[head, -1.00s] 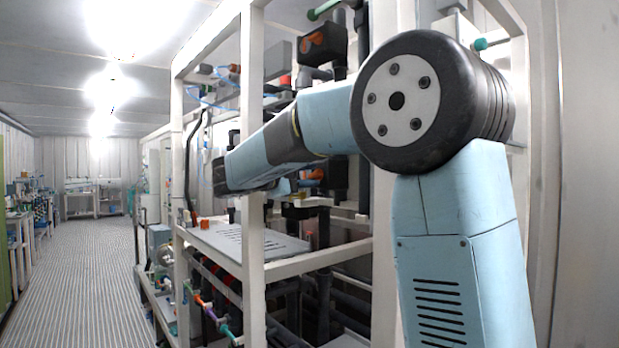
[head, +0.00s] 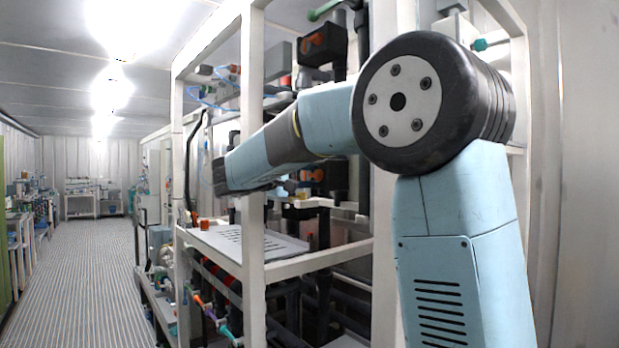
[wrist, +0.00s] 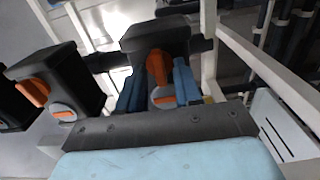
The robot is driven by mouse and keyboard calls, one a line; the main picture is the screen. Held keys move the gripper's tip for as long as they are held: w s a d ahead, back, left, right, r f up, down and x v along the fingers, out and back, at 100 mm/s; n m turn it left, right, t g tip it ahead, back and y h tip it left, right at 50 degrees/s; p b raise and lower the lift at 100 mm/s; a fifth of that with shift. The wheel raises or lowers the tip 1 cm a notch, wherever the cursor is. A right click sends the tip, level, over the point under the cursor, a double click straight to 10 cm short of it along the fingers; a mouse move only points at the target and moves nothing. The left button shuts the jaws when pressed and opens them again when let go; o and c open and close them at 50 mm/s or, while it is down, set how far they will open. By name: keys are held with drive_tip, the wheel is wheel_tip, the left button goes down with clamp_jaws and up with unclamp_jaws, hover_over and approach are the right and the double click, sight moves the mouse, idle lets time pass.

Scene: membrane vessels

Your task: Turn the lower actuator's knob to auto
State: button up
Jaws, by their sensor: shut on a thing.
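The lower actuator is a black box (head: 336,178) on the rack, partly behind my arm in the head view, with a bit of orange showing. In the wrist view, a black actuator (wrist: 155,38) is straight ahead with an orange knob (wrist: 157,70). Below the knob is a round pale dial (wrist: 163,97) with an orange bar. My gripper (wrist: 158,90) has its two blue fingers on either side of the knob, shut on it. The dial's lower edge is hidden by the gripper body. I cannot read any label for the knob's setting.
Another black actuator (wrist: 62,85) with an orange knob stands at left in the wrist view. An upper actuator (head: 325,45) sits higher on the rack. White frame posts (head: 252,150) stand close to my arm. A white sheet (head: 240,240) lies on the shelf below.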

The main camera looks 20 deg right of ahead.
drive_tip(key=o, duration=0.7)
drive_tip(key=shift+a+f, duration=0.15)
drive_tip(key=shift+f, duration=0.05)
drive_tip(key=shift+c, duration=0.2)
drive_tip(key=v, duration=1.3)
drive_tip(key=shift+a, duration=0.35)
drive_tip(key=shift+s, duration=0.1)
